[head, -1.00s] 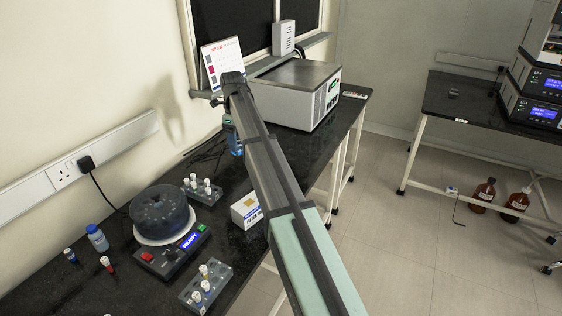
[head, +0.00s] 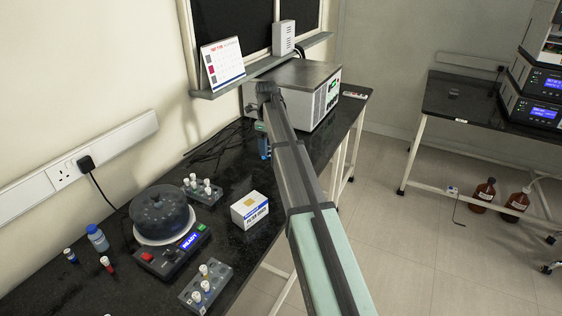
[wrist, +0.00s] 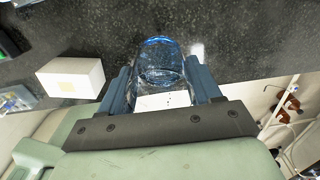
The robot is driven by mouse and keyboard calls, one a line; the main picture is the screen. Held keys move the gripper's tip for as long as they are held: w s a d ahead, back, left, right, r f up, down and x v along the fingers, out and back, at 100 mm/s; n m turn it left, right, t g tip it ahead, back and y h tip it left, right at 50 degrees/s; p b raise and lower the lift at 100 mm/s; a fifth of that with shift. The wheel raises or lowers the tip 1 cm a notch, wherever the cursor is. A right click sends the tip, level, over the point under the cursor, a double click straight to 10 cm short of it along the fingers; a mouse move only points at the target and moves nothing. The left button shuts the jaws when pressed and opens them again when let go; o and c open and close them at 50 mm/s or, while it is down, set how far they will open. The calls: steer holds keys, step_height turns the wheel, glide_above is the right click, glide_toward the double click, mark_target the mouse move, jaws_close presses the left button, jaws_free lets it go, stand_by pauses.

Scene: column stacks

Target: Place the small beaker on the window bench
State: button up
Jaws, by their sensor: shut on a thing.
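The small beaker (wrist: 160,62) is clear glass with a blue tint and rim. In the wrist view it sits between the two blue fingers of my gripper (wrist: 160,82), which is shut on it. In the head view my gripper (head: 264,146) hangs over the black bench (head: 225,178) along the wall below the window, in front of the grey instrument. The beaker cannot be made out clearly there. The wrist view shows dark speckled bench top beyond the beaker; whether its base touches the bench cannot be told.
A large grey instrument (head: 305,92) stands close behind my gripper. A white filter box (head: 249,209), vial racks (head: 202,190), a centrifuge (head: 161,215) and cables (head: 212,148) are on the bench. Bare bench lies between the box and instrument. A second bench (head: 470,105) stands at right.

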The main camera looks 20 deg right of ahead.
steer(key=shift+f, duration=5.45)
steer(key=o, duration=1.1)
steer(key=shift+f, duration=0.1)
step_height(320, 180, up, 12)
steer(key=shift+r, duration=0.15)
